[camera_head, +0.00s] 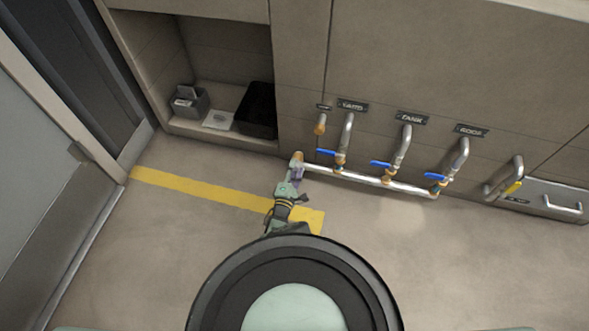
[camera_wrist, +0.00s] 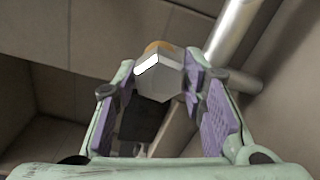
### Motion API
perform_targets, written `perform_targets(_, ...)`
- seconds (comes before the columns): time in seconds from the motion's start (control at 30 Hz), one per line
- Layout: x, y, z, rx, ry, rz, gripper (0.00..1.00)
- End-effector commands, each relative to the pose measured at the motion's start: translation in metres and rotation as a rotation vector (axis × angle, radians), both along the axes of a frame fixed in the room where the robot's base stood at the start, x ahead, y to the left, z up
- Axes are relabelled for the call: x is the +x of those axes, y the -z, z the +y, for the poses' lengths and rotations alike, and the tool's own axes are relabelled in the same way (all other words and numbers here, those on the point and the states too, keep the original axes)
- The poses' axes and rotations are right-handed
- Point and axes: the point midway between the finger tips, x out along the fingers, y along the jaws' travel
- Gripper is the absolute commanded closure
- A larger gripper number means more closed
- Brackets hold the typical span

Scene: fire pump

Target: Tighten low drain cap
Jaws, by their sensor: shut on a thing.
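The low drain cap (camera_wrist: 160,82) is a grey hexagonal cap with a brass-coloured part behind it. In the wrist view it sits between the purple-padded fingers of my gripper (camera_wrist: 160,92), near their tips. My gripper is shut on the cap. In the head view the brass-coloured end (camera_head: 297,156) is at the left end of the low silver pipe (camera_head: 350,178), and my gripper (camera_head: 297,172) reaches it from below. The side of the cap against the finger pads is hidden.
Several vertical pipes with blue-handled valves (camera_head: 381,165) rise from the low pipe to the right. A yellow-handled valve (camera_head: 514,187) is farther right. An open recess at the left holds a black bin (camera_head: 257,110) and a grey caddy (camera_head: 188,101). The floor (camera_head: 190,240) is clear.

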Motion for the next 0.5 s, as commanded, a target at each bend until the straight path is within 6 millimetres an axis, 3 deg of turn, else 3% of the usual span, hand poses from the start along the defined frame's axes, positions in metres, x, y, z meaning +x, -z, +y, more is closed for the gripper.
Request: perform_targets(0.5,-0.0005,0.0015,0.0008,0.473,-0.002,-0.125,0.90)
